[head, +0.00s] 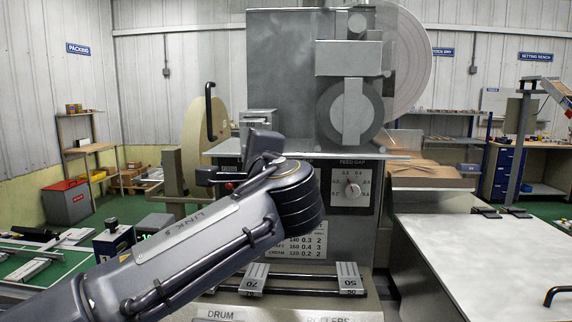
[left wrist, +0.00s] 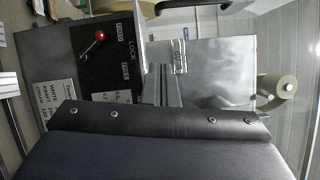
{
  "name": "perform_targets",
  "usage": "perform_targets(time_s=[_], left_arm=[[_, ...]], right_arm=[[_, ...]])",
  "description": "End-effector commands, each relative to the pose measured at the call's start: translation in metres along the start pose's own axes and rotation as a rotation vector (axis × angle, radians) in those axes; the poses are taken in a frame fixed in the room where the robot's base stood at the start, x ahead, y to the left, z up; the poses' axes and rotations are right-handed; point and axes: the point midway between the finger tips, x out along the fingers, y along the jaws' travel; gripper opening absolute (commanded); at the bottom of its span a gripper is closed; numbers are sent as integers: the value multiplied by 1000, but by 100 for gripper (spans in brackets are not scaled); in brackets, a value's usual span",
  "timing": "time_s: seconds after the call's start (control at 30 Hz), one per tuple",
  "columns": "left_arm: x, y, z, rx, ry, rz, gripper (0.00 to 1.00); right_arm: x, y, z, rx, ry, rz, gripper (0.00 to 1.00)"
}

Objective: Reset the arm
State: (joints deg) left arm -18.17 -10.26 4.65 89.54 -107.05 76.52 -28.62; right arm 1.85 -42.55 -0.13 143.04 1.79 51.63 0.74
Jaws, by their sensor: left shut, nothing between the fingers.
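My left arm comes in from the left in the head view, bent in front of the grey machine (head: 335,225). Its wrist end is near the machine's control face, and the fingers are hidden there. In the left wrist view my left gripper (left wrist: 162,62) shows its grey fingers together and empty beyond the dark gripper body. A lever with a red knob (left wrist: 100,35) is on the machine's dark panel, left of the fingers in that view and apart from them. My right gripper is in neither view.
A feed gap dial (head: 352,190) is right of my wrist. A large pale disc (head: 197,135) stands at the left.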

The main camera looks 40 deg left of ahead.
Motion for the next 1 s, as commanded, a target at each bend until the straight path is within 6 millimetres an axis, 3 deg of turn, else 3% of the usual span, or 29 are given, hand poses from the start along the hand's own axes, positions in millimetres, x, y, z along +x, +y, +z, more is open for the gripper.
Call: perform_targets(time_s=[0.23,0.37,0.47,0.53,0.67,0.8,0.9,1.0], left_arm=[[-1,1,-1,-1,4,4,0],[-1,30,-4,-24,51,86,0],[-8,85,-10,-81,130,249,0],[-22,134,-15,-147,188,404,0],[-66,224,-23,-313,262,727,0],[-136,305,-29,-552,270,1095,0],[-191,347,-34,-751,225,1350,0],[-234,370,-40,-929,159,1548,0]], right_arm=[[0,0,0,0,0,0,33],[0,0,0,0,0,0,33],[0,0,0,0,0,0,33],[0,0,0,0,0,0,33],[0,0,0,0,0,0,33],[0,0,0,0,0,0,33],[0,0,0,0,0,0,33],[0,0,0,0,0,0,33]])
